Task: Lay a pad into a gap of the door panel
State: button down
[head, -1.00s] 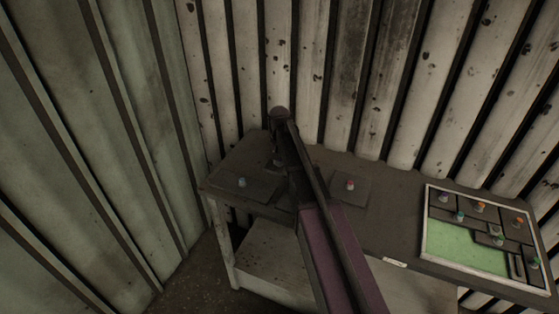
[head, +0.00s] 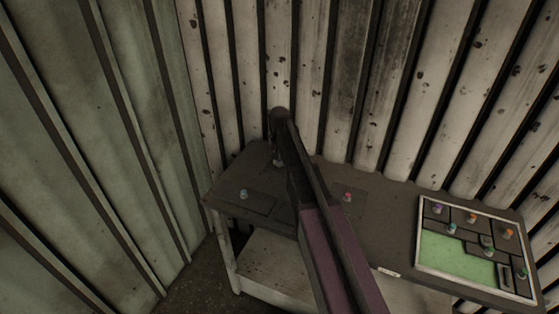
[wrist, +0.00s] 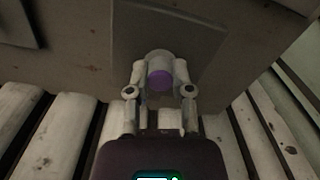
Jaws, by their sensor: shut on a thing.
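My gripper (wrist: 160,86) is shut on the purple-topped knob (wrist: 160,80) of a dark flat pad (wrist: 175,32) in the wrist view. I cannot tell whether this pad touches the bench. In the head view my gripper (head: 277,162) is at the back left of the bench, partly hidden by my arm. The door panel (head: 419,240) lies at the right, with a pale frame, several dark pads with coloured knobs and a bare green gap (head: 455,258).
A loose pad with a teal knob (head: 243,194) lies at the bench's left, and one with a red knob (head: 347,196) right of my arm. Corrugated walls stand close behind and left. The bench (head: 390,218) is clear between the red-knobbed pad and the panel.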

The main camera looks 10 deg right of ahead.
jog(key=shift+r, duration=0.15)
dwell(0.4)
jog(key=shift+r+p, duration=2.4)
jog(key=shift+p, duration=0.15)
jog(key=shift+f, duration=0.1)
notch_tip(320, 180, down, 3)
jog(key=b, duration=0.3)
jog(key=shift+f, duration=0.15)
jog(key=shift+d, duration=0.1)
